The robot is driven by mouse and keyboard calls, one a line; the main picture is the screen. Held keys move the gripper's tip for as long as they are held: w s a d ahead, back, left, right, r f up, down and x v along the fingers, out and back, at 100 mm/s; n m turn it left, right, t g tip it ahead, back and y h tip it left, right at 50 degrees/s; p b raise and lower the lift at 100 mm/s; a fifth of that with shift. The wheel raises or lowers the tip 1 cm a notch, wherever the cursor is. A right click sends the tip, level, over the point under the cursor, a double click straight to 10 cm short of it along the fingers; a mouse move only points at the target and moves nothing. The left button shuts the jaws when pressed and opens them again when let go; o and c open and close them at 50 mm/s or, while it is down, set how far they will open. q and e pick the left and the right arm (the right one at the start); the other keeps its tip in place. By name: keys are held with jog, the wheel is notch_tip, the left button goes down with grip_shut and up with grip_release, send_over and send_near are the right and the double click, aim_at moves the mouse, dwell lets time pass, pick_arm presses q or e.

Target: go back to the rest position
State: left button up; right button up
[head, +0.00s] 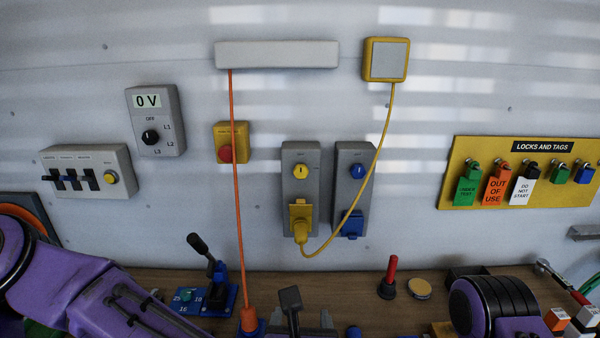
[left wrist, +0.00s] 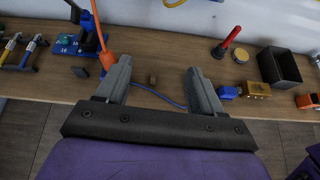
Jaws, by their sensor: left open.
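My left gripper (left wrist: 158,66) is open in the left wrist view. Its two grey fingers are spread over the wooden workbench (left wrist: 160,58), with nothing held between them. An orange plug (left wrist: 107,62) on an orange cord is close beside the left finger; I cannot tell whether they touch. In the head view my purple left arm comes in from the left, and the gripper (head: 302,328) is only partly seen at the bottom edge, right of the orange plug (head: 249,320). Part of my right arm shows at the lower right; its gripper is not seen.
A blue lever stand (head: 218,290), a red-handled tool (head: 389,278) and a dark open box (left wrist: 281,68) are on the bench. A yellow cable (head: 366,185) hangs across the wall sockets. A lock board (head: 525,200) is at right.

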pick_arm(q)
jog(key=s+a+f+m+g+h+b, duration=0.1)
jog(key=a+f+m+g+b, duration=0.15)
jog(key=f+m, duration=1)
jog(key=s+a+f+m+g+h+b, duration=0.1)
jog(key=a+f+m, duration=0.2)
jog(key=f+m, duration=0.9)
jog(key=s+a+f+m+g+y+b, duration=0.2)
jog(key=s+a+f, duration=0.5)
jog(key=a+f, duration=0.4)
jog(key=s+a+f+m+g+y+b, duration=0.2)
jog(key=s+a+f+g+y+b, duration=0.1)
jog(key=s+a+f, duration=0.5)
jog(key=a+f, duration=0.3)
jog(key=a, duration=0.2)
jog(key=shift+s+a+f+g+y, duration=0.15)
jog(key=shift+s+a+g+y, duration=0.15)
jog(key=shift+a+g, duration=0.1)
pick_arm(e)
notch_tip(320, 180, down, 9)
jog(key=shift+w, duration=0.3)
